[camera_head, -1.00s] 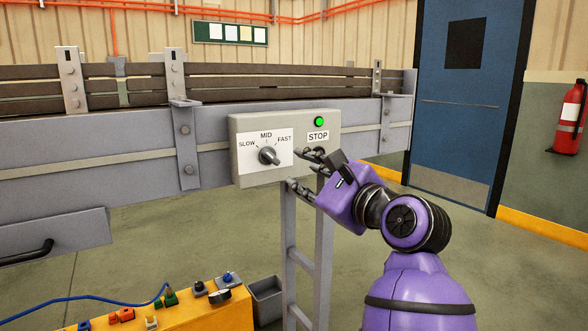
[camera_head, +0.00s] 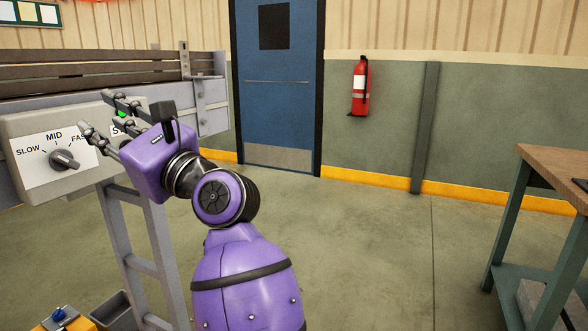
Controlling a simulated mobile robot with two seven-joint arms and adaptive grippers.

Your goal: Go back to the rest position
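My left gripper (camera_head: 96,113) is at the left of the view, in front of the right part of the grey control box (camera_head: 25,123). Its two dark fingers are spread apart with nothing between them. My purple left arm rises to it from the bottom of the view. The box has a speed knob (camera_head: 64,159) whose dial reads SLOW, MID and FAST. A green light (camera_head: 122,113) shows partly behind the fingers. I cannot tell whether the fingers touch the box. My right gripper is out of view.
The conveyor (camera_head: 212,105) runs along the left on a ladder-like leg (camera_head: 144,264). A grey bin (camera_head: 112,312) stands at lower left. A workbench (camera_head: 558,170) is at the right. The floor (camera_head: 390,250) between is clear. A blue door (camera_head: 276,100) and fire extinguisher (camera_head: 360,86) are behind.

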